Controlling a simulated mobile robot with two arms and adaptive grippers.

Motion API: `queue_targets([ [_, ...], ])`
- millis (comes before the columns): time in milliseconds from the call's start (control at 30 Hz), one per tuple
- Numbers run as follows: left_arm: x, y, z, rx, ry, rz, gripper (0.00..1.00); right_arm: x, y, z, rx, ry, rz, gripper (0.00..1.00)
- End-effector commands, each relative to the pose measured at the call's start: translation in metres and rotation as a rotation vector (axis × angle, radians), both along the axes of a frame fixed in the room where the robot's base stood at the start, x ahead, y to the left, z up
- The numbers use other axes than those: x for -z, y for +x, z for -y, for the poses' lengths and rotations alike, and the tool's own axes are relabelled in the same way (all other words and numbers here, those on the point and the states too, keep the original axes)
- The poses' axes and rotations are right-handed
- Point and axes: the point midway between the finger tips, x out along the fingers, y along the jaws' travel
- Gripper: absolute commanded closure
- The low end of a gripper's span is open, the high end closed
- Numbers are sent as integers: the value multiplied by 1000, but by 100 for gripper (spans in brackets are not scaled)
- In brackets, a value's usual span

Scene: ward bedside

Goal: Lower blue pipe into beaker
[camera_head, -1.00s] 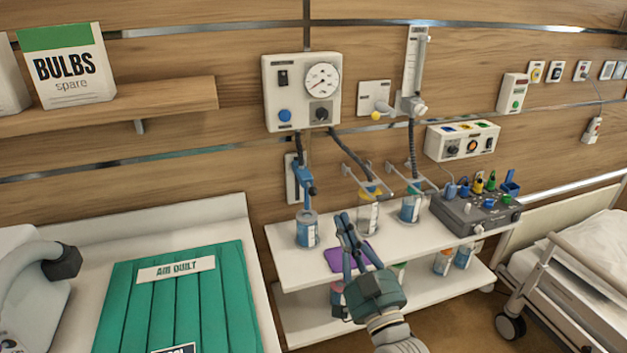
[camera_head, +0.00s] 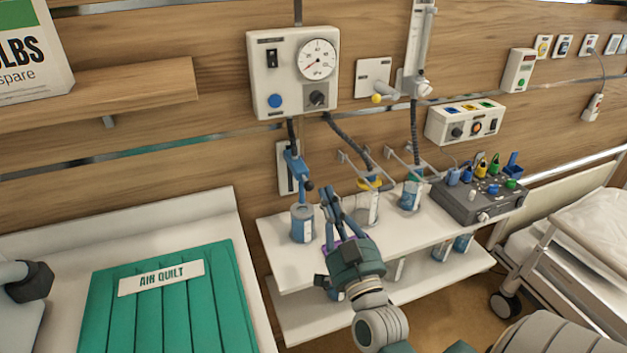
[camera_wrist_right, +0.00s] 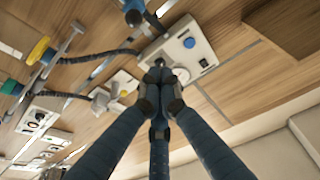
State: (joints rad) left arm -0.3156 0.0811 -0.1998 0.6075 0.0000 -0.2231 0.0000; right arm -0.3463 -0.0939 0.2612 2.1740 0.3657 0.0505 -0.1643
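The blue pipe (camera_head: 297,168) hangs at the left of the wall rail from a dark hose, with a small lever on its side. The left beaker (camera_head: 302,226), blue with a pale label, stands upright below it on the upper shelf. I cannot tell whether the pipe's lower end is above or inside its rim. Part of a blue fitting shows at the top of the right wrist view (camera_wrist_right: 136,12). My right gripper (camera_head: 329,194) is just right of the beaker, fingertips together, with nothing seen between them.
Beakers under the yellow (camera_head: 369,184) and green fittings stand to the right, close to my gripper. A grey box with coloured plugs (camera_head: 477,203) is at the shelf's right end. The bed with the air quilt (camera_head: 165,305) lies left, another bed right.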

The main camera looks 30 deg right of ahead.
Motion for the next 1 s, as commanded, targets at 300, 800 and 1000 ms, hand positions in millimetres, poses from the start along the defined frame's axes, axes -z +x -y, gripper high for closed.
queue_targets([
  [300, -30, 32, 3, 1, -5, 47, 60, -25, 60, 18, 0, 0, 3, 100],
  [800, -40, 20, 2, 1, -3, 29, 60, 12, 82, 17, 0, 0, -1, 100],
  [1000, -39, 17, 2, 1, -3, 24, 60, 13, 81, 17, 1, 0, 0, 100],
])
